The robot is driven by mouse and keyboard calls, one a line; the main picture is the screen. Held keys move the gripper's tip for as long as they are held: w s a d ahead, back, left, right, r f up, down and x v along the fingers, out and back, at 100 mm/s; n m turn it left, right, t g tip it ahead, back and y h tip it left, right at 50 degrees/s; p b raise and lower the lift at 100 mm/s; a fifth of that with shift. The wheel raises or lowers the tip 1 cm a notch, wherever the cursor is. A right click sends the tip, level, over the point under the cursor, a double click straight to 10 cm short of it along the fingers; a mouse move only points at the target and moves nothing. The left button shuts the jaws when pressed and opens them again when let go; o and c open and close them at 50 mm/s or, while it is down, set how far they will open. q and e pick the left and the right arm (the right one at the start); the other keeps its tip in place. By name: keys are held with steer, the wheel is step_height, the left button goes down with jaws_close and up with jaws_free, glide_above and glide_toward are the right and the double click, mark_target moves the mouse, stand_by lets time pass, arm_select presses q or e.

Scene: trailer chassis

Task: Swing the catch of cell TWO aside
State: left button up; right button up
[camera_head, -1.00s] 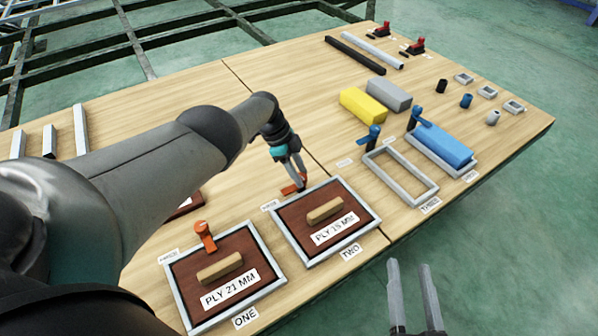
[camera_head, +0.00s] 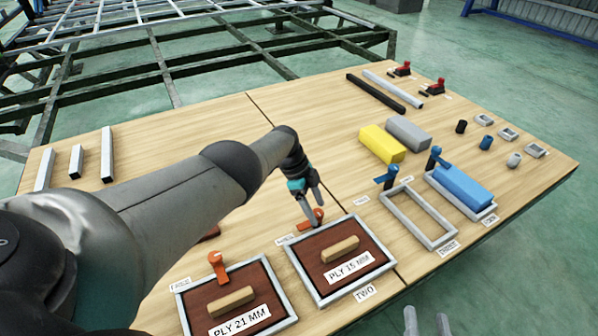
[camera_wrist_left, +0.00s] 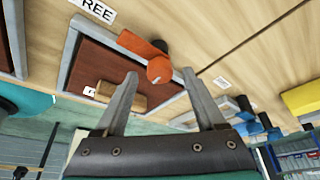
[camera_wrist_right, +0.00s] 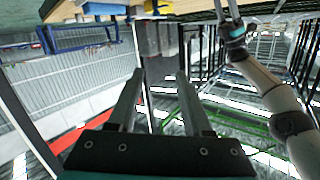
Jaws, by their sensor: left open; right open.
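Cell TWO (camera_head: 375,268) holds a dark red-brown panel (camera_head: 313,255) marked PLY 15 MM, with a wooden handle block (camera_head: 340,249). Its orange catch (camera_head: 312,218) is at the far edge of the frame. The catch also shows in the left wrist view (camera_wrist_left: 146,48), its arm lying roughly along the frame edge. My left gripper (camera_head: 314,205) is open just at the catch. In the left wrist view its fingers (camera_wrist_left: 159,75) stand on either side of the catch's rounded end. Contact cannot be told. My right gripper (camera_head: 427,318) is open and empty, off the table's near edge.
Cell ONE (camera_head: 292,307), left of TWO, has its orange catch (camera_head: 218,266) pointing across the frame onto its panel. An empty frame (camera_head: 440,238) and a frame with a blue block (camera_head: 462,187), both with blue catches, stand right. Yellow (camera_head: 382,144) and grey blocks lie behind.

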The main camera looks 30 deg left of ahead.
arm_select(q)
steer(key=shift+a+r+p, duration=0.25)
steer(key=shift+r+p, duration=0.2)
steer(key=shift+r, duration=0.15)
steer(key=shift+s+a+r+p, duration=0.15)
steer(key=shift+a+r+p, duration=0.15)
steer(key=shift+r+p, duration=0.3)
arm_select(e)
steer(key=s+d+f+g+h+p, duration=0.2)
steer(key=s+d+g+h+p, duration=0.25)
steer(key=d+g, duration=0.55)
arm_select(q)
steer(key=p+v, duration=0.3)
steer(key=v, duration=0.9)
steer(key=shift+p, duration=0.4)
arm_select(e)
step_height(320, 180, down, 10)
steer(key=s+g, duration=0.1)
steer(key=g, duration=0.1)
steer(key=shift+s+d+r+h, duration=0.2)
steer(key=shift+s+d+h, duration=0.2)
steer(key=shift+h, duration=0.05)
